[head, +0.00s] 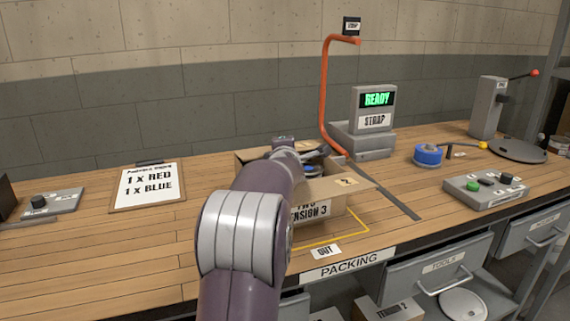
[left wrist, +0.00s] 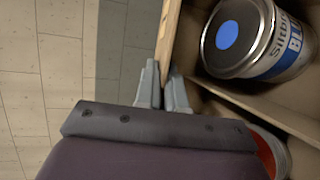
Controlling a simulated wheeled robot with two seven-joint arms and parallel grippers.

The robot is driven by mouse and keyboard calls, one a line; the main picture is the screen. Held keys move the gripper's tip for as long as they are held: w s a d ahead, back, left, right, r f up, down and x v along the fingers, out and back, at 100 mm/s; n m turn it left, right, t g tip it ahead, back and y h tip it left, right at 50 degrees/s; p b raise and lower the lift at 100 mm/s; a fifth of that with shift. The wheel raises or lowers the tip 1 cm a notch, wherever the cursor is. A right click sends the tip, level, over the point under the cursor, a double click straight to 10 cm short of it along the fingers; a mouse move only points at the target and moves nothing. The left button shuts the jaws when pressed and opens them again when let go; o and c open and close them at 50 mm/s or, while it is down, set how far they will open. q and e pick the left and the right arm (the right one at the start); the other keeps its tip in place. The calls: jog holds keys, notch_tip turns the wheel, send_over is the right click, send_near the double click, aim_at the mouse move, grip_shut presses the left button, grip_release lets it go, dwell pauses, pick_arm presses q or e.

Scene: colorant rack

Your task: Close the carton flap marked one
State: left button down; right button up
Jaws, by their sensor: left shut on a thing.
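The open carton (head: 325,209) stands on the bench in the middle of the head view, partly hidden behind my left arm. Its flap marked 2 (head: 347,182) sticks out to the right. The mark of flap one does not show. In the left wrist view my left gripper (left wrist: 164,92) is shut on the edge of a thin upright cardboard panel (left wrist: 169,40) of the carton. I cannot tell whether this panel is flap one or a wall. A can with a blue dot (left wrist: 238,38) and a can with red (left wrist: 268,152) are inside the carton. My right gripper is out of view.
An orange strapping arch (head: 324,95) and a strap machine (head: 372,122) reading READY stand behind the carton. A clipboard (head: 147,187) lies to the left. A button box (head: 486,190) and a blue tape roll (head: 428,155) are to the right. The bench left of my arm is mostly clear.

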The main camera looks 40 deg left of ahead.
pick_arm(q)
jog(key=shift+d+f, duration=0.1)
jog(key=shift+f, duration=0.55)
jog(key=c, duration=1.3)
grip_release()
jog(key=shift+r, duration=0.2)
jog(key=shift+r, duration=0.35)
jog(key=r+p, duration=0.3)
jog(key=d+r+p, duration=0.1)
jog(key=r+p, duration=0.1)
jog(key=shift+w, duration=0.3)
jog(key=d+r+p, duration=0.1)
jog(key=d+p, duration=0.1)
jog(key=d, duration=0.1)
jog(key=w+d+r+p, duration=0.1)
jog(key=d+r+p, duration=0.1)
jog(key=d, duration=0.1)
jog(key=w+d+r+p, duration=0.1)
jog(key=d+r+p, duration=0.1)
jog(key=d, duration=0.2)
jog(key=shift+w+d, duration=0.1)
jog(key=shift+w, duration=0.15)
jog(key=shift+c, duration=0.4)
